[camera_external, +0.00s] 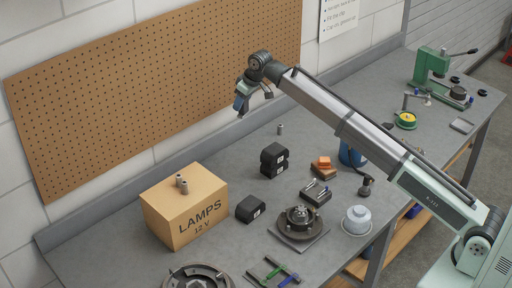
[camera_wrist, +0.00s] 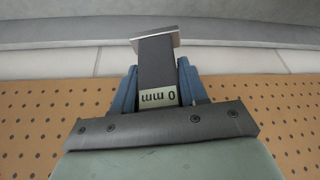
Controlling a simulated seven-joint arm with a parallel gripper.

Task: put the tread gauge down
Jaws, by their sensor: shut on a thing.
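The tread gauge (camera_wrist: 156,65) is a dark bar with a pale "0 mm" label and a flat metal plate at its end. In the wrist view it sits between the two blue fingers of my gripper (camera_wrist: 158,88), which is shut on it. In the outside view my gripper (camera_external: 241,104) is raised above the back of the bench, in front of the pegboard. The gauge cannot be made out clearly there. The grey bench top (camera_external: 215,160) lies below, apart from the gripper.
A cardboard LAMPS box (camera_external: 186,208) with small cylinders on top stands at the left. Stacked black boxes (camera_external: 274,160), another black box (camera_external: 250,209), a hub (camera_external: 300,222) and a small metal cylinder (camera_external: 280,129) stand nearby. The pegboard (camera_external: 150,85) rises behind.

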